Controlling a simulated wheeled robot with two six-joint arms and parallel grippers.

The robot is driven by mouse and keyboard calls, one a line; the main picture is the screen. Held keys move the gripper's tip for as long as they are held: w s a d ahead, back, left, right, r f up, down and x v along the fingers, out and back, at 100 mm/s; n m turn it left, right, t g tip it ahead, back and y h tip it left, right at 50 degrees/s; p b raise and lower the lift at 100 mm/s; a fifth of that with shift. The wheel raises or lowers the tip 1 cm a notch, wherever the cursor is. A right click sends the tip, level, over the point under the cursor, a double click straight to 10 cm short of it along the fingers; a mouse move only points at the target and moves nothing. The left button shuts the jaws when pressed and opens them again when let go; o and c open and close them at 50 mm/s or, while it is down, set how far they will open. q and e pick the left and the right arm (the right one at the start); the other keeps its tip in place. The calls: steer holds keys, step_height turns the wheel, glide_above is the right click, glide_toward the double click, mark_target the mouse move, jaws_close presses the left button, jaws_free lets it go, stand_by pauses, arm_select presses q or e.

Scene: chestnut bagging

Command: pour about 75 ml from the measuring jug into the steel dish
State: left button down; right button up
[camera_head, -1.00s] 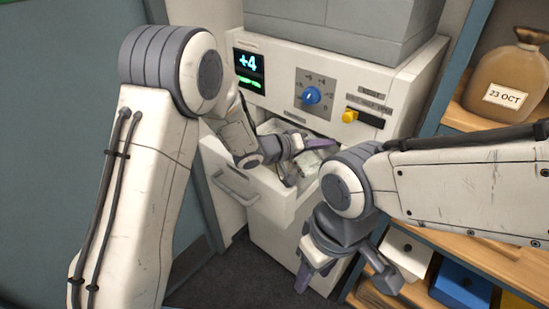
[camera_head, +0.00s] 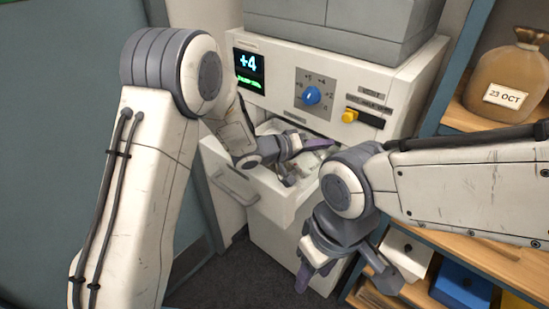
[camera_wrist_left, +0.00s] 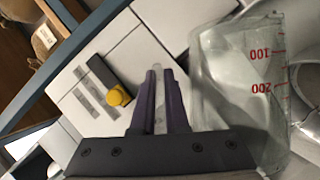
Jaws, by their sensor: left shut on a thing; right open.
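The clear measuring jug (camera_wrist_left: 235,95) has red marks for 100 and 200 and fills the right half of the left wrist view. My left gripper (camera_wrist_left: 158,80) is shut on its thin, clear handle, left of the jug's wall. In the head view my left gripper (camera_head: 310,147) is over the open drawer, and the jug is mostly hidden there. I cannot read the liquid level. A curved grey metal rim, likely the steel dish (camera_wrist_left: 306,95), shows at the right edge of the left wrist view, partly behind the jug. My right gripper (camera_head: 345,277) is open and empty, low before the machine.
The drawer (camera_head: 237,185) is pulled out of a white machine with a display (camera_head: 250,68) reading +4, a blue dial (camera_head: 312,95) and a yellow knob (camera_head: 349,115). Shelves at right hold a brown sack (camera_head: 506,80) and a blue box (camera_head: 462,285).

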arm_select(q)
steer(key=shift+w+a+f, duration=0.1)
steer(key=shift+w+a, duration=0.05)
stand_by(0.9)
steer(key=shift+s+d+r+m+y, duration=0.25)
steer(key=shift+s+d+r+m, duration=0.1)
steer(key=shift+d+r+m, duration=0.15)
steer(key=shift+s+d+r+m+y, duration=0.3)
steer(key=shift+r+m, duration=0.1)
steer(key=shift+r, duration=0.15)
steer(key=m+b, duration=0.1)
steer(key=s+d+m+t+y+b, duration=0.1)
steer(key=b, duration=0.1)
steer(key=shift+s+d+f+y, duration=0.2)
steer(key=shift+d+f+y, duration=0.05)
steer(key=shift+f, duration=0.15)
stand_by(0.8)
